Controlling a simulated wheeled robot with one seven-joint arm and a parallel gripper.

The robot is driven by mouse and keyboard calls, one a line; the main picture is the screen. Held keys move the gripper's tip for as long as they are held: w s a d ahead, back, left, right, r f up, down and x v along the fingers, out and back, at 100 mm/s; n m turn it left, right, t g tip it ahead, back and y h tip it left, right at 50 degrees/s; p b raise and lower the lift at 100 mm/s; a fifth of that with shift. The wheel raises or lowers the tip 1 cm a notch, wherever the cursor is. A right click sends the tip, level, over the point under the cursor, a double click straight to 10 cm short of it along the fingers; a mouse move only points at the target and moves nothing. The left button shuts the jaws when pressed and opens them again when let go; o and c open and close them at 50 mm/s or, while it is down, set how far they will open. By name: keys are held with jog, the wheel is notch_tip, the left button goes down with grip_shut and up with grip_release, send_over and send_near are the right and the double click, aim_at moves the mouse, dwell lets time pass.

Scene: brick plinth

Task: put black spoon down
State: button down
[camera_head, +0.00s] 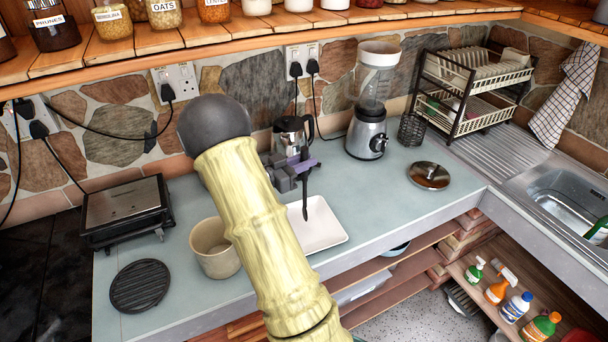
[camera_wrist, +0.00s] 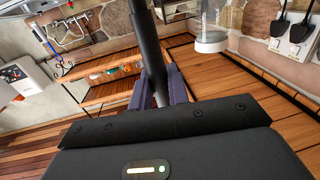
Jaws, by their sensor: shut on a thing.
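My gripper (camera_head: 300,170) is shut on the black spoon (camera_head: 306,198) above the counter, with the spoon hanging down nearly upright. In the head view the spoon's lower end shows in front of a white rectangular tray (camera_head: 328,236); I cannot tell whether it touches the tray. The tray's left part is hidden behind my arm. In the wrist view the dark shaft of the spoon (camera_wrist: 148,45) rises between the two purple-grey fingers of my gripper (camera_wrist: 157,90).
A beige pot (camera_head: 209,252) stands left of my arm, near a black round trivet (camera_head: 139,286) and a grill (camera_head: 127,208). A kettle (camera_head: 289,132) and a blender (camera_head: 367,135) stand behind. A pan lid (camera_head: 429,176) lies right. The counter between tray and lid is clear.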

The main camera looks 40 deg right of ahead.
aim_at(302, 174)
notch_tip(302, 174, down, 4)
jog(key=shift+w+f+p, duration=0.1)
jog(key=shift+p, duration=0.45)
jog(key=shift+a, duration=0.1)
jog(key=shift+f, duration=0.1)
jog(key=c, duration=1.3)
grip_release()
jog(key=shift+c, duration=0.2)
